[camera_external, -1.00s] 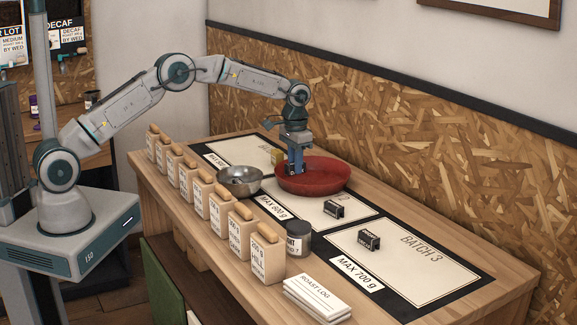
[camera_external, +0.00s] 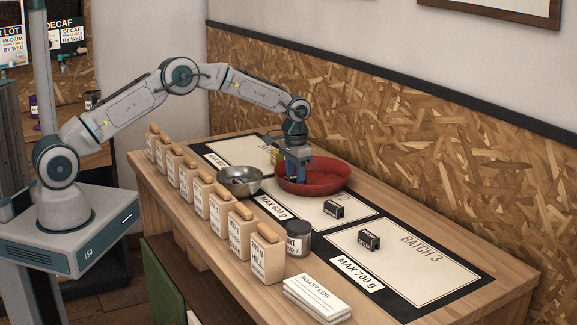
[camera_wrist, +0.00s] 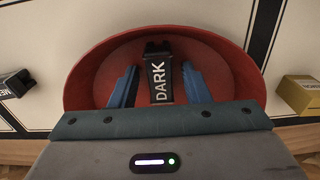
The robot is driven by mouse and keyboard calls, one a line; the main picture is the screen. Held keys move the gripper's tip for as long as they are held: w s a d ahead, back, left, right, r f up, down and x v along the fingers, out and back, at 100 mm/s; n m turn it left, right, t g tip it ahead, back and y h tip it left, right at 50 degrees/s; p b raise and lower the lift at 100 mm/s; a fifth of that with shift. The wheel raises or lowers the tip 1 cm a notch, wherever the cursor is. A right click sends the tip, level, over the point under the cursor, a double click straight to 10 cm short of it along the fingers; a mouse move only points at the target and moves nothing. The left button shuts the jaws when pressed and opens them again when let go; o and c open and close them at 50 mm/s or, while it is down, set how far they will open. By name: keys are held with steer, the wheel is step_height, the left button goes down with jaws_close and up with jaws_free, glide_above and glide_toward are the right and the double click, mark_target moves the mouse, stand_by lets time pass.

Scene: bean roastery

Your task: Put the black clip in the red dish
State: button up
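The black clip (camera_wrist: 158,75), with the word DARK on it, stands inside the red dish (camera_wrist: 95,60) in the wrist view. My gripper (camera_wrist: 160,70) is over the dish with its blue fingers apart, one on each side of the clip, with small gaps showing. In the external view my gripper (camera_external: 299,180) reaches down into the left part of the red dish (camera_external: 335,178). The clip is hidden there behind the fingers.
Two other black clips stand on the mats, one beside the dish (camera_external: 334,209) and one on the Batch 3 mat (camera_external: 369,240). A yellow clip (camera_external: 277,156) is behind my gripper. A metal bowl (camera_external: 240,180) sits left of the dish, near a row of wooden-topped blocks (camera_external: 220,210).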

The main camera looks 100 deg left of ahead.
mark_target(295, 177)
step_height(295, 177, up, 12)
steer(key=b, duration=0.1)
steer(key=shift+r, duration=0.2)
stand_by(0.3)
steer(key=s+d+r+m, duration=0.15)
steer(key=d+r, duration=0.25)
steer(key=d, duration=0.6)
steer(key=s+d+r+m+t+y, duration=0.1)
steer(key=d+r+m, duration=0.1)
steer(key=d+r, duration=0.5)
steer(key=s+d+r+m, duration=0.2)
steer(key=d, duration=1)
steer(key=s+d+f+m+t, duration=0.1)
steer(key=s+d+f, duration=0.1)
steer(key=s+d, duration=0.6)
steer(key=s+d+f+m+t+h, duration=0.1)
steer(key=s+d+f+m, duration=0.1)
steer(key=s+d, duration=0.6)
steer(key=s, duration=0.6)
steer(key=shift+d+f, duration=0.3)
steer(key=shift+f, duration=0.05)
